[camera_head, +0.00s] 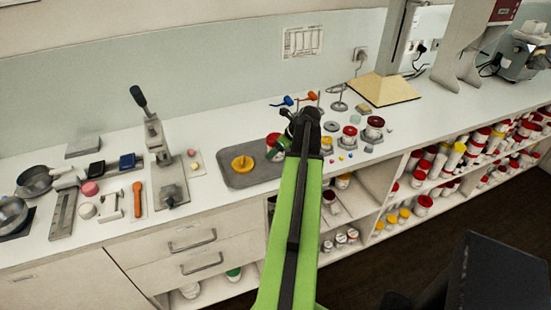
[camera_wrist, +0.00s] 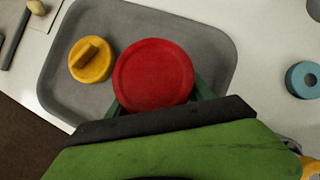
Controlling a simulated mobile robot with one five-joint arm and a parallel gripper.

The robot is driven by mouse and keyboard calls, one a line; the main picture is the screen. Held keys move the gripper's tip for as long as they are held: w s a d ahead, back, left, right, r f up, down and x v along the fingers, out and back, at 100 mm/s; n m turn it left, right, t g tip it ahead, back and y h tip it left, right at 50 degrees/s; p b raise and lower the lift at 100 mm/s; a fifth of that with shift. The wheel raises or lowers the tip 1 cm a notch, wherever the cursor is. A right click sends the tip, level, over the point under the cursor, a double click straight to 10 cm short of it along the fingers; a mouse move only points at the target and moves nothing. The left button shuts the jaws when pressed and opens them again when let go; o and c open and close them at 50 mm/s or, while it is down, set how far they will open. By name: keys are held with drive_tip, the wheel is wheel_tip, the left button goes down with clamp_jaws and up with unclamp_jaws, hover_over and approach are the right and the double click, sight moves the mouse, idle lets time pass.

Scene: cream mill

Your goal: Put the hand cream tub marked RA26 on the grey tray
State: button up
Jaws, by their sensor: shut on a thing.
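The grey tray (camera_head: 233,178) lies on the white counter near its front edge. It fills much of the wrist view (camera_wrist: 205,38). A tub with a red lid (camera_wrist: 153,75) is between the jaws of my gripper (camera_wrist: 158,105), which is shut on it. In the head view the tub (camera_head: 273,141) shows a red top and some green beside my gripper (camera_head: 283,148). The tub is over the right part of the tray; I cannot tell whether it touches it. No RA26 marking is readable. A yellow knobbed piece (camera_wrist: 90,60) sits on the tray, left of the tub.
A blue ring (camera_wrist: 303,79) lies right of the tray. A hand press (camera_head: 160,150) stands to the left. Shelves of tubs (camera_head: 440,165) are below the counter.

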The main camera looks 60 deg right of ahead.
drive_tip(key=shift+r, duration=0.1)
drive_tip(key=shift+f, duration=0.3)
drive_tip(key=o, duration=1.8)
drive_tip(key=shift+r, duration=0.1)
drive_tip(key=p+v, duration=1)
drive_tip(key=v, duration=0.2)
drive_tip(key=shift+r, duration=0.2)
drive_tip(key=shift+a, duration=0.1)
